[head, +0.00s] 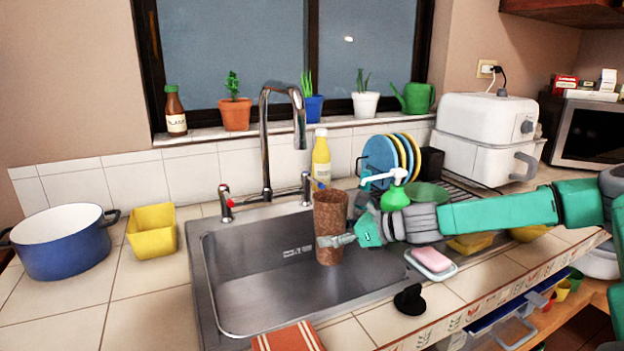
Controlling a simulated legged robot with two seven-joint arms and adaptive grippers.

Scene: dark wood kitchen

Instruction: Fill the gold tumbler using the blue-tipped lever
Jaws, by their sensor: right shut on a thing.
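The gold tumbler (330,222), brownish and speckled, is upright over the right part of the sink (255,290). My right gripper (338,240) is shut on it, reaching in from the right. The chrome faucet (265,150) arches up behind the sink, with its spout end above and to the left of the tumbler in the picture. The right lever (306,188) stands behind the tumbler, with a bit of blue beside the tumbler's rim. The left lever (226,203) has a red tip. I see no water running. The tumbler's inside is mostly hidden. My left gripper is out of view.
A pink soap (431,259) on a dish and a black stopper (409,299) lie right of the sink. A green-topped soap dispenser (394,195) and a plate rack (455,185) stand behind my right arm. A yellow container (152,231) and blue pot (62,241) are left.

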